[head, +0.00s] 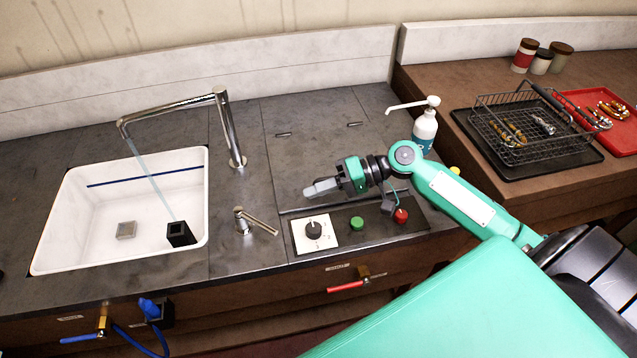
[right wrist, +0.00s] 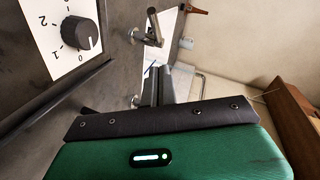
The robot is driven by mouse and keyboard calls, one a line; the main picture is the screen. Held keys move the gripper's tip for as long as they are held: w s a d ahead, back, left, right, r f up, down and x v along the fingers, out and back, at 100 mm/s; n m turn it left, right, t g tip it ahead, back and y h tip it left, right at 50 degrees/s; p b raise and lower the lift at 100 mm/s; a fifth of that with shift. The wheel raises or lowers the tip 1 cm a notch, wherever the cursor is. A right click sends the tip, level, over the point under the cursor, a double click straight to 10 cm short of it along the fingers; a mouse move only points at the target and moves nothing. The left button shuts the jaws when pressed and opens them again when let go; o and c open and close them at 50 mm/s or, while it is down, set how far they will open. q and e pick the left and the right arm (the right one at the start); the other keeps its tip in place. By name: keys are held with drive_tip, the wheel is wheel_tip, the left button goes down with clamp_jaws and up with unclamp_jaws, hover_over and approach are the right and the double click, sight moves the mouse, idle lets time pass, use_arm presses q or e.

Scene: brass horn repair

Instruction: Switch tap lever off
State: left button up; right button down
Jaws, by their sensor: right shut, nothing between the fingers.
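The chrome tap (head: 222,125) arches over the white sink, and a thin stream of water (head: 155,185) falls from its spout. The tap lever (head: 258,221) stands on the counter right of the sink, its handle pointing right and toward the front. It also shows near the top of the right wrist view (right wrist: 152,27). My right gripper (head: 312,189) is shut and empty, above the counter to the right of the lever and apart from it. Its fingers point left in the head view. My left gripper is not in view.
A control panel with a black dial (head: 313,230), a green button (head: 357,223) and a red button (head: 401,216) lies below my right gripper. A soap bottle (head: 425,128) stands behind my right arm. A black block (head: 180,234) sits in the sink (head: 130,255).

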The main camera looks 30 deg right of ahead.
sight(258, 223)
drive_tip(key=p+x, duration=0.1)
drive_tip(key=x, duration=0.2)
drive_tip(key=s+p+x, duration=0.1)
drive_tip(key=x, duration=0.1)
drive_tip(key=p+x, duration=0.1)
drive_tip(key=x, duration=0.2)
drive_tip(key=shift+s+a+f+p, duration=0.25)
drive_tip(key=shift+a+f+p, duration=0.1)
drive_tip(key=shift+a, duration=0.15)
drive_tip(key=shift+s+a+f, duration=0.1)
drive_tip(key=shift+a+f, duration=0.2)
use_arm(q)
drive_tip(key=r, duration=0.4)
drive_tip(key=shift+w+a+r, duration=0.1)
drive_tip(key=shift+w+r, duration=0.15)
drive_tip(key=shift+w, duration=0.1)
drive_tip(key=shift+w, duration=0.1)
use_arm(e)
drive_tip(key=shift+a, duration=0.1)
